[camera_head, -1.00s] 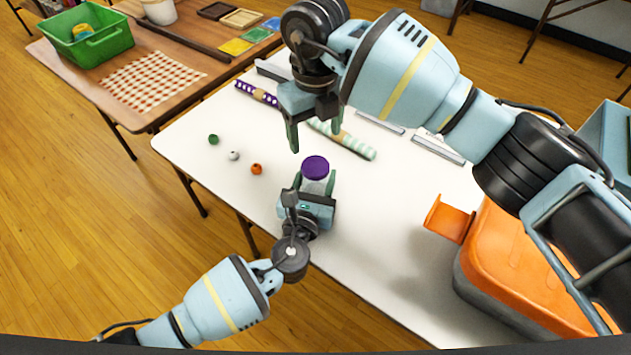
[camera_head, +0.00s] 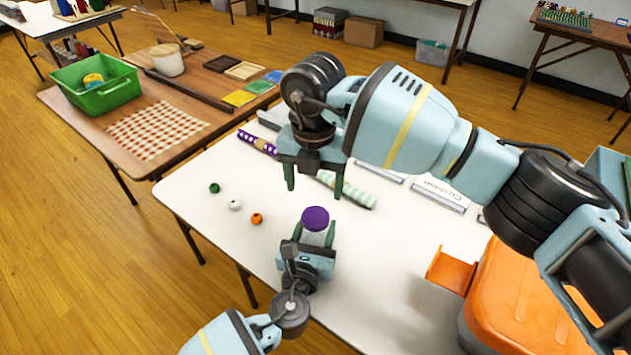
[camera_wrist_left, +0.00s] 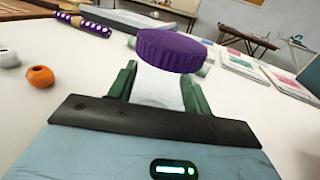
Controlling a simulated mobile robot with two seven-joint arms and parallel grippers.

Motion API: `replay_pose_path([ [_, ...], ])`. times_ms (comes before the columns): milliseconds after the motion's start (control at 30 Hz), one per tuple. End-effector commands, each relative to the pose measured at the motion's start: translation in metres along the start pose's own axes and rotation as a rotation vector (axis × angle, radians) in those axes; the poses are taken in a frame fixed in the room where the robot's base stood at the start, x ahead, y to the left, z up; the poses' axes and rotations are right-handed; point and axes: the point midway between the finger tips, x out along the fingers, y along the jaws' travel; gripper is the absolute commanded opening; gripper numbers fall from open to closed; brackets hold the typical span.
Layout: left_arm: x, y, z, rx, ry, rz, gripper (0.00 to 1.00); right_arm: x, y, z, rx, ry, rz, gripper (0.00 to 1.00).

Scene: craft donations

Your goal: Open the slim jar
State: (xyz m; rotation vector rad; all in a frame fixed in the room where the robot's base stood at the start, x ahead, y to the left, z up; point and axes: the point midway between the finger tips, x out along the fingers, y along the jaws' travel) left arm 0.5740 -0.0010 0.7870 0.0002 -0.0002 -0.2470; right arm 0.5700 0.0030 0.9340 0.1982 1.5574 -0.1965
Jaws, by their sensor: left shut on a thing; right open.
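The slim jar (camera_head: 314,238) stands on the white table with its purple lid (camera_head: 315,218) on top. In the left wrist view the jar's pale body (camera_wrist_left: 157,88) sits between green fingers below the ridged purple lid (camera_wrist_left: 170,50). My left gripper (camera_head: 316,236) is shut on the jar's body, low over the table. My right gripper (camera_head: 315,188) is open and empty, with its fingers pointing down, above and behind the jar. It is apart from the lid.
Green, white and orange beads (camera_head: 256,218) lie left of the jar. Purple and mint patterned rolls (camera_head: 350,191) lie behind it. An orange bin (camera_head: 530,300) stands at the right. A wooden table (camera_head: 215,115) with a green basket (camera_head: 98,88) adjoins at the back left.

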Motion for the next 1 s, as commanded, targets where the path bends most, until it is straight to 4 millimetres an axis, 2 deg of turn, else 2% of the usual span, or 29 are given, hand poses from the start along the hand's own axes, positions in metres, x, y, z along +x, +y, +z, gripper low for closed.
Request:
replay_pose_path([
  [300, 0.000, 0.000, 0.000, 0.000, 0.000, 0.000, 0.00, 0.000, -0.001, 0.001, 0.480, 0.001, -0.001, 0.69],
  [500, 0.000, 0.000, 0.000, 0.000, 0.001, 0.000, 0.00, 0.001, -0.002, 0.001, 0.688, 0.002, -0.003, 0.69],
  [867, 0.000, 0.000, 0.000, 0.000, 0.001, 0.000, 0.00, 0.002, -0.003, 0.001, 0.772, 0.004, -0.003, 0.69],
  [1000, 0.000, 0.000, 0.000, 0.000, 0.001, 0.000, 0.00, 0.011, -0.003, 0.001, 0.772, 0.004, -0.005, 0.69],
])
